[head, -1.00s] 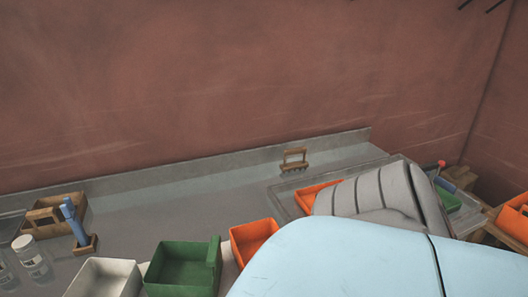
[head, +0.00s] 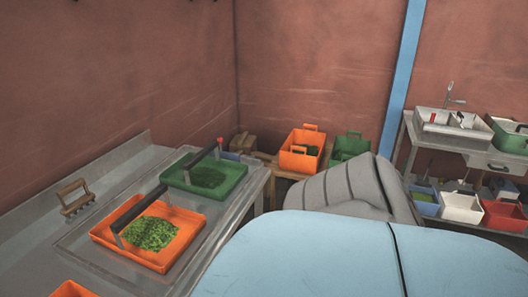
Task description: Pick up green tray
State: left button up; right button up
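A shallow green tray (head: 238,171) rests on the grey workbench near its far right corner, with a patch of dark green material on its bottom. A dark bar with a red end lies or stands across its left side; I cannot tell whether it is attached. Neither of my grippers is in the view. A pale blue and grey part of my own body fills the lower middle and right and hides the floor there.
An orange tray (head: 182,212) with green material and a dark bar sits nearer on the workbench (head: 80,240). A wooden-handled tool (head: 76,197) lies left. Beyond are an orange crate (head: 300,160), a green crate (head: 346,150) and a sink (head: 450,125) above several bins.

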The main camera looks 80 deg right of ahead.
aim_at(201, 174)
jog(key=z, duration=2)
jog(key=i+l, duration=0.75)
jog(key=l, duration=0.2)
jog(key=i+l+u, duration=0.1)
jog(key=i+l, duration=0.3)
